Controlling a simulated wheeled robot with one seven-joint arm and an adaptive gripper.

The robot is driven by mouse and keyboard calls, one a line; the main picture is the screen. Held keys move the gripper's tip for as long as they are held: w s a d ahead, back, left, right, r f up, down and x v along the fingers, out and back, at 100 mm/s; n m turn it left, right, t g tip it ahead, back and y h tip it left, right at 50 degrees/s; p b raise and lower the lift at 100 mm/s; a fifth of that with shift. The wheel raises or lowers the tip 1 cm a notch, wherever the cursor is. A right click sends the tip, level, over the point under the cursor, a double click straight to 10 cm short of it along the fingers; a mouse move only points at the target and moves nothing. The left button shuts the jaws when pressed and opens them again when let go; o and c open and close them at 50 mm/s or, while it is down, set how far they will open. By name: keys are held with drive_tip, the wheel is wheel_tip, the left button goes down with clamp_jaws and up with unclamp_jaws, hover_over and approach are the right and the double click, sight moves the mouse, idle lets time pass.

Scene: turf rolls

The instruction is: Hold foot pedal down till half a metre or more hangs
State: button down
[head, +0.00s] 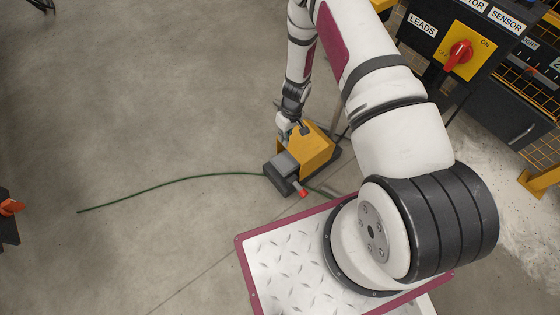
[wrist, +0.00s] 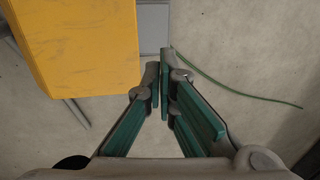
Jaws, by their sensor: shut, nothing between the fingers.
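The foot pedal (head: 286,164) is a grey plate on a dark base beside a yellow hood (head: 312,150), on the floor. A red knob (head: 302,193) sits at its near corner. In the wrist view the yellow hood (wrist: 80,45) fills the upper left, and a grey part of the pedal (wrist: 153,28) shows beside it. My gripper (wrist: 160,75) is shut and empty, its fingertips pointing toward that grey part. In the head view my gripper (head: 285,138) is close to the pedal; I cannot tell whether it touches. No hanging turf is in view.
A thin green cable (head: 165,186) runs from the pedal leftward across the floor. A dark control panel (head: 440,35) with a red rotary switch (head: 460,52) stands at upper right. An orange-and-black object (head: 10,208) is at the left edge. Floor left of the pedal is otherwise clear.

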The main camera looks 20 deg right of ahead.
sight(279, 164)
drive_tip(key=shift+f, duration=0.1)
drive_tip(key=f+b, duration=0.1)
drive_tip(key=f, duration=0.3)
drive_tip(key=a+f+b, duration=0.1)
drive_tip(key=f+b, duration=0.1)
drive_tip(key=f, duration=0.3)
drive_tip(key=a+f+b, duration=0.1)
drive_tip(key=f+b, duration=0.1)
drive_tip(key=f, duration=0.2)
drive_tip(key=shift+s+f, duration=0.4)
